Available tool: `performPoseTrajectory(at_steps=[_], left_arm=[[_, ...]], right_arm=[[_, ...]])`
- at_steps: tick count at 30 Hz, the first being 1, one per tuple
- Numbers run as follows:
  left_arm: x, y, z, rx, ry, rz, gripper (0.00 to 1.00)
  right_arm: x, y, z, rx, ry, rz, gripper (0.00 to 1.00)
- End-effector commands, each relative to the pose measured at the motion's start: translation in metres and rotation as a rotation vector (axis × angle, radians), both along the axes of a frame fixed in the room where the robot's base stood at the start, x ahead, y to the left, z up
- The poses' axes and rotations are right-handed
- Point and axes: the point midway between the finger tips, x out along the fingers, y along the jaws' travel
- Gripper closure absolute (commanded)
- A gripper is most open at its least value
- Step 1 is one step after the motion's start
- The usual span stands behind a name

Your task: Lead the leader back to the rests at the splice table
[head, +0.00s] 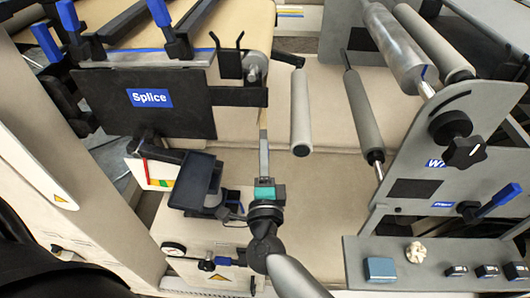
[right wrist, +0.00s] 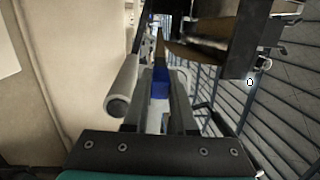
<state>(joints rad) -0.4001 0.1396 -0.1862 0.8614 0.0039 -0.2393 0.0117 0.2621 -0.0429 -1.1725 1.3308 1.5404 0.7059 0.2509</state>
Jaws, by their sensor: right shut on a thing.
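My right gripper (head: 264,155) points away from me, just right of and below the black splice table panel (head: 170,103) with its blue "Splice" label. My left gripper is not in view.
A grey roller (head: 301,112) hangs close right of the leader; more rollers (head: 364,113) stand further right. A black tray (head: 195,180) is left of my gripper. Blue-handled clamps (head: 176,32) line the table. A grey shelf (head: 440,254) with small items is at lower right.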

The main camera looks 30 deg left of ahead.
Motion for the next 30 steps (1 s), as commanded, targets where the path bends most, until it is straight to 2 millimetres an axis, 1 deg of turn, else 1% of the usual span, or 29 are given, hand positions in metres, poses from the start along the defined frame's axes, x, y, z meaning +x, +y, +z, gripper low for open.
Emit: performPoseTrajectory(at_steps=[1, 10, 30], left_arm=[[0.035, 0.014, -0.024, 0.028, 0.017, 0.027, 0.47], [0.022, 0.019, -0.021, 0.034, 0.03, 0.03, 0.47], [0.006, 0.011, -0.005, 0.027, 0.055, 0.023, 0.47]], right_arm=[[0.001, 0.0, -0.012, 0.0, 0.001, -0.002, 1.0], [0.005, -0.003, -0.009, -0.004, 0.013, -0.013, 1.0], [0.015, -0.011, 0.001, -0.014, 0.039, -0.041, 1.0]])
